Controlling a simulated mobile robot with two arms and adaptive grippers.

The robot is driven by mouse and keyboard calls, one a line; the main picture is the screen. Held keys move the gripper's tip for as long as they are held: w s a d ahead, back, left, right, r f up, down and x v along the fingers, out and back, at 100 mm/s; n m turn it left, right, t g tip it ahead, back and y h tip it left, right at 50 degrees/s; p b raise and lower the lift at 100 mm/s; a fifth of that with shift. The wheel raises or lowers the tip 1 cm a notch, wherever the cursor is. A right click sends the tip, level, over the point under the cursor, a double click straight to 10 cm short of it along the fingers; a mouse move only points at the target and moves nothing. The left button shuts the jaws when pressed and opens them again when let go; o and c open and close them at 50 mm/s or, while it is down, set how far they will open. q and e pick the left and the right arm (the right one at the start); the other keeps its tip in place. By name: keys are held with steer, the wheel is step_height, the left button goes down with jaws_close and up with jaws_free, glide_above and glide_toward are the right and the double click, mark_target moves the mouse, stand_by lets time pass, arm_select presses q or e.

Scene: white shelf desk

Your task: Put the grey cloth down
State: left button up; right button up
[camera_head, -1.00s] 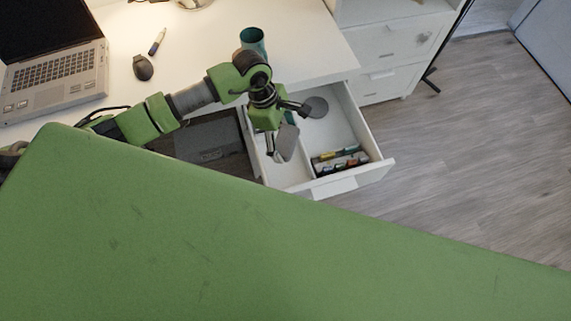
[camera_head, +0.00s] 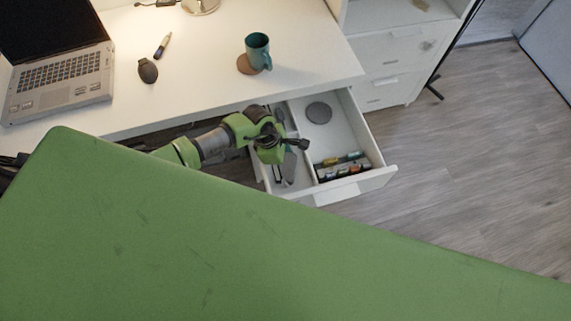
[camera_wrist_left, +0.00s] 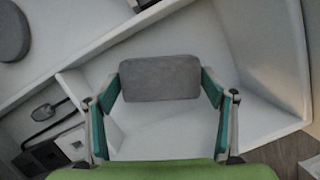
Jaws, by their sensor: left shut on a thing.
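The grey cloth (camera_wrist_left: 160,78) shows as a flat, rounded rectangle between the two teal fingertips of my left gripper (camera_wrist_left: 162,88) in the left wrist view. The gripper is shut on it, one finger at each end. Behind it is a white drawer compartment. In the head view my left gripper (camera_head: 285,165) points down at the left compartment of the open drawer (camera_head: 378,176), and the cloth is mostly hidden by the arm. I cannot tell whether the cloth touches the drawer floor. My right gripper is not in view.
The drawer's right compartment holds a dark round disc (camera_head: 319,112) and a row of small packets (camera_head: 343,166). On the white desk (camera_head: 205,70) stand a teal mug (camera_head: 257,49) on a brown coaster, a mouse (camera_head: 147,70), a pen (camera_head: 162,46) and a laptop (camera_head: 60,72).

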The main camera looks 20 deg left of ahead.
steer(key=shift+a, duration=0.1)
arm_select(q)
steer(key=shift+f, duration=0.1)
steer(key=o, duration=1)
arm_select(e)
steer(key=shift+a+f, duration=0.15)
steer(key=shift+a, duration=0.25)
arm_select(q)
steer(key=shift+r, duration=0.3)
steer(key=v, duration=1.1)
steer(key=shift+a+r, duration=0.1)
steer(key=shift+r, duration=0.25)
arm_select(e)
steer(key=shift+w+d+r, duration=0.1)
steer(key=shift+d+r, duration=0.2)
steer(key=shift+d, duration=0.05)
arm_select(q)
steer(key=shift+s+f, duration=0.1)
steer(key=shift+s, duration=0.05)
